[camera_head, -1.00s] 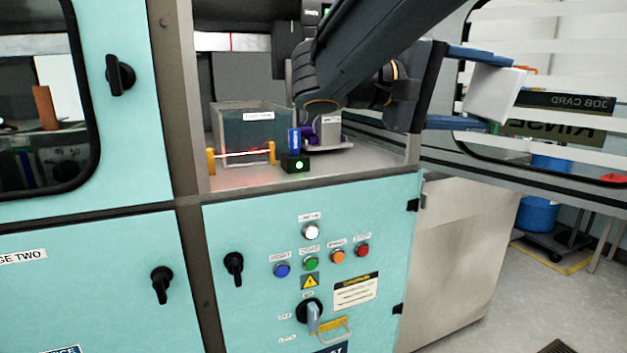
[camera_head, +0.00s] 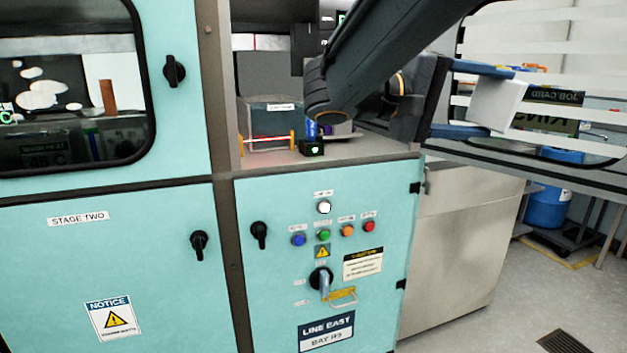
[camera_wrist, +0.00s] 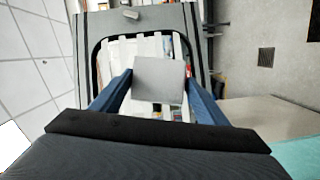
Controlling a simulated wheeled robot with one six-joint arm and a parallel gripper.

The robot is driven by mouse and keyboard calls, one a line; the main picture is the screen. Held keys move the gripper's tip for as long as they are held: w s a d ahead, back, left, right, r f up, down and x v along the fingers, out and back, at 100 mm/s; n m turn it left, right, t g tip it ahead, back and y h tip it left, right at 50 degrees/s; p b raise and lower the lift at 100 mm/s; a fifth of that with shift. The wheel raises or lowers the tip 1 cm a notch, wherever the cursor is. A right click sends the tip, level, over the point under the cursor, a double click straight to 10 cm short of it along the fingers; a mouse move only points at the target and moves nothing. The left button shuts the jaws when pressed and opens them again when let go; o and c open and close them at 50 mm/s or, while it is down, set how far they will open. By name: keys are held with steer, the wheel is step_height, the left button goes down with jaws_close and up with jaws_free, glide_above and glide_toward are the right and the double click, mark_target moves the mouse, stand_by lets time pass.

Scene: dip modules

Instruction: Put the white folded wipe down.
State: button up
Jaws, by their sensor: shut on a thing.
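The white folded wipe (camera_head: 492,103) is a pale block held between the blue fingers of my gripper (camera_head: 480,102), at the right of the head view. In the wrist view the wipe (camera_wrist: 159,80) looks light grey and sits between the two blue fingertips (camera_wrist: 159,84). The gripper is shut on it and holds it in the air, in front of an open, window-like door panel (camera_head: 540,162) with white strips. No surface touches the wipe from below.
A teal cabinet (camera_head: 280,205) with buttons and knobs stands in front. Its open bay holds a clear tank (camera_head: 270,122), a red-and-white bar on yellow posts (camera_head: 266,142) and a small black box with a green light (camera_head: 312,148). A blue drum (camera_head: 546,207) stands at the right.

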steer(key=w+a+f+n+t+y+p, duration=0.1)
steer(key=w+a+f+n+t, duration=0.3)
steer(key=f, duration=0.8)
steer(key=w+a+f+m, duration=0.1)
steer(key=w+a+f, duration=0.2)
steer(key=w+f, duration=0.65)
steer(key=s+f+n+t+y, duration=0.3)
steer(key=f+t, duration=0.1)
steer(key=f, duration=1.1)
steer(key=s+f+n+t+y+p, duration=0.1)
steer(key=s+f+n+t+y, duration=0.3)
steer(key=f, duration=1.2)
steer(key=shift+s+a+y, duration=0.15)
steer(key=shift+s+y, duration=0.1)
steer(key=shift+y, duration=0.05)
steer(key=shift+f, duration=0.1)
